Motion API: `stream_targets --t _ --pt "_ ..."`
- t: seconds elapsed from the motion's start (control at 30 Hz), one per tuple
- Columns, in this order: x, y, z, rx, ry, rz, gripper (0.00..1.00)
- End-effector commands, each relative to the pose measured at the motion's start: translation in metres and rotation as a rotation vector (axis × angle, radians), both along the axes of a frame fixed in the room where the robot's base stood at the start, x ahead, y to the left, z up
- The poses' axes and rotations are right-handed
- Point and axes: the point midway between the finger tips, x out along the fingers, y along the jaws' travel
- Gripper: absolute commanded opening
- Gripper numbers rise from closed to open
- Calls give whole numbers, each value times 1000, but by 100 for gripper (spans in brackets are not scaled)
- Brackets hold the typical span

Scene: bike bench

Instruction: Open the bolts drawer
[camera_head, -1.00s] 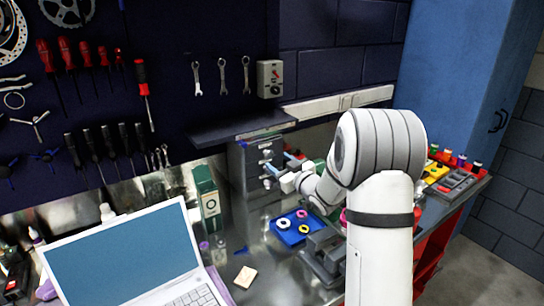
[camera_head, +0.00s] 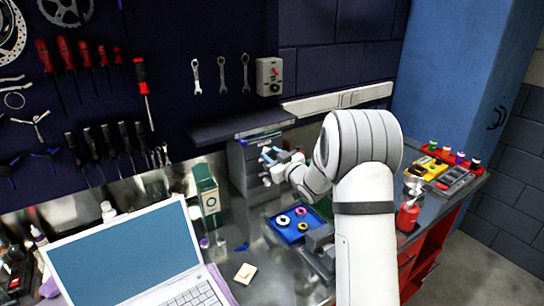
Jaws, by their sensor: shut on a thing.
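A small grey drawer cabinet (camera_head: 238,163) stands at the back of the bench, under a dark shelf. Its drawer fronts face right, toward my arm. My gripper (camera_head: 268,155) is at the upper part of this front, shut on a drawer handle there. The fingers cover the handle, and the drawer labels are too small to read, so I cannot tell which drawer is the bolts drawer. No clear gap shows at the held drawer. A lower handle (camera_head: 266,181) shows just below my gripper.
A blue tray (camera_head: 290,236) with small rings lies in front of the cabinet. A green box (camera_head: 206,195) stands left of it, and an open laptop (camera_head: 125,262) is at the front left. A red bottle (camera_head: 408,216) stands right of my arm. The shelf (camera_head: 240,126) hangs above.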

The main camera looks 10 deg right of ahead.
Motion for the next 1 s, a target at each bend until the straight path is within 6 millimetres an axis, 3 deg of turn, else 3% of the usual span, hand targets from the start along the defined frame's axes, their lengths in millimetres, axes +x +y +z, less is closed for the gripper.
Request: stream_targets --t 0.27,0.57,1.0 --pt "0 1 0 0 0 2 1" --pt "-5 -1 -1 0 -1 1 0" --pt "-85 -35 -2 -2 -3 -2 0"
